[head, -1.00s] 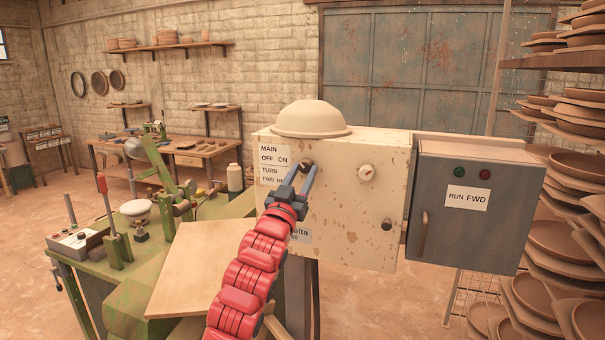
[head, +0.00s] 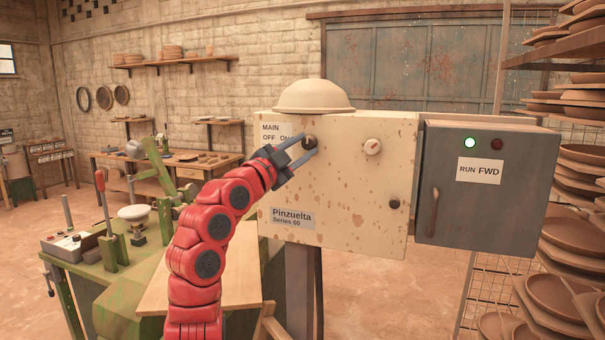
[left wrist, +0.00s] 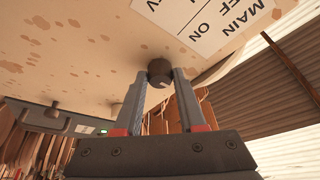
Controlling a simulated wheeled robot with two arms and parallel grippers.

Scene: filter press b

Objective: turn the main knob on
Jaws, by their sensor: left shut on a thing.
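The main knob (head: 310,143) is a dark round knob on the cream, rust-flecked control box (head: 345,205), beside a label (head: 275,134) reading MAIN, OFF, ON. My left gripper (head: 306,149) reaches it from the lower left, its two grey fingers on either side of the knob. In the left wrist view the knob (left wrist: 159,70) sits between the fingertips of my left gripper (left wrist: 160,78), which is shut on it. The green lamp (head: 470,142) on the grey box is lit. My right gripper is not in view.
A second, pale knob (head: 372,147) and a dark button (head: 394,204) are on the same box. The grey box (head: 455,215) with RUN FWD label and handle adjoins on the right. A green bench (head: 75,262) with levers stands left; racks of plates (head: 560,235) stand right.

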